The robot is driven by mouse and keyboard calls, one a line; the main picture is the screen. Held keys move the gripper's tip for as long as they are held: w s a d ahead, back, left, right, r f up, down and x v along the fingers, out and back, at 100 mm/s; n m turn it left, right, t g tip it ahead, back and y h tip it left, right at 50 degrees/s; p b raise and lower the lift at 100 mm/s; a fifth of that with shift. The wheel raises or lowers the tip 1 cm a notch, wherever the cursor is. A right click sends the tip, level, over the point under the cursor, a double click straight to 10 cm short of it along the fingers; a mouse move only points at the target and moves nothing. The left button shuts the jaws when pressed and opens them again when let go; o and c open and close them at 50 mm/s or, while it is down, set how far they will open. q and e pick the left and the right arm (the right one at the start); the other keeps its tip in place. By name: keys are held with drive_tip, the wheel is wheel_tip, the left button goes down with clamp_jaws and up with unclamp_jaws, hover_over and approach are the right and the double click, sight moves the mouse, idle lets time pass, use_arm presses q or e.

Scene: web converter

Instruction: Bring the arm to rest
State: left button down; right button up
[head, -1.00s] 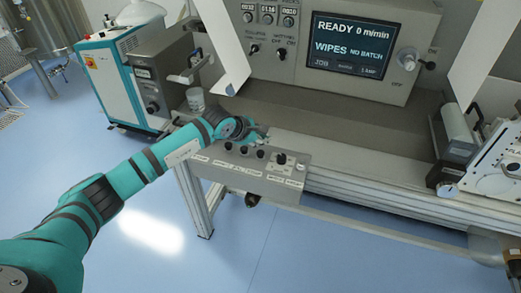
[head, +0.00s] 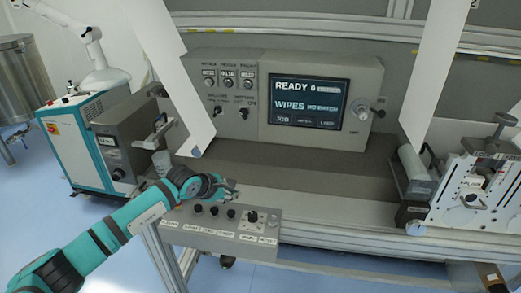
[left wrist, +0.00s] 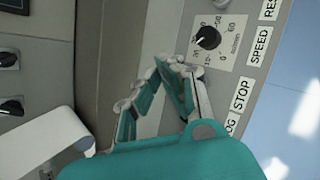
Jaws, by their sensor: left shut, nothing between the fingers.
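My left arm comes in from the lower left in the head view. Its gripper (head: 232,188) is over the back edge of the grey control box (head: 205,238) with several black knobs. In the left wrist view the gripper (left wrist: 172,62) has its fingertips together and nothing between them. Beyond the fingers is the black speed knob (left wrist: 207,38) on its dial, with labels reading SPEED and STOP beside it. I cannot tell whether the fingers touch the box. My right gripper is not in view.
The machine's screen (head: 305,103) reads READY and WIPES. White web sheets (head: 185,85) hang at left and right. A roller (head: 413,163) and a bracketed unit (head: 478,190) are at right. A white-teal cabinet (head: 85,145) stands at left. Blue floor is open at lower left.

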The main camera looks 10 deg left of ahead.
use_arm(q)
drive_tip(key=s+d+r+n+h, duration=0.1)
drive_tip(key=s+d+h, duration=0.25)
drive_tip(key=d, duration=0.55)
drive_tip(key=s+d+r+n+t+h, duration=0.3)
drive_tip(key=r+n+t, duration=0.1)
drive_tip(key=r+n, duration=0.2)
drive_tip(key=s+d+r+n+t+h, duration=0.25)
drive_tip(key=r+n+t, duration=0.2)
drive_tip(key=n, duration=0.25)
drive_tip(key=s+a+n+t+y, duration=0.35)
drive_tip(key=a+n+y, duration=0.5)
drive_tip(key=n, duration=0.55)
drive_tip(key=s+a+f+n+g+y, duration=0.75)
drive_tip(key=a+f+n, duration=0.25)
drive_tip(key=f+n, duration=0.3)
drive_tip(key=s+d+f+n+g+h, duration=0.15)
drive_tip(key=s+f+n+g, duration=0.25)
drive_tip(key=s, duration=0.7)
drive_tip(key=s+d+f+n+g+h, duration=0.1)
drive_tip(key=s+f+n+g+h, duration=0.3)
drive_tip(key=s, duration=0.6)
wheel_tip(320, 180, down, 28)
drive_tip(key=s+m+g+y+b, duration=0.1)
drive_tip(key=s+g+y+b, duration=0.1)
drive_tip(key=g, duration=0.1)
drive_tip(key=s+a+f, duration=0.2)
drive_tip(key=s+f, duration=1.5)
drive_tip(key=shift+a+f+g+b, duration=0.35)
drive_tip(key=shift+a+f, duration=0.05)
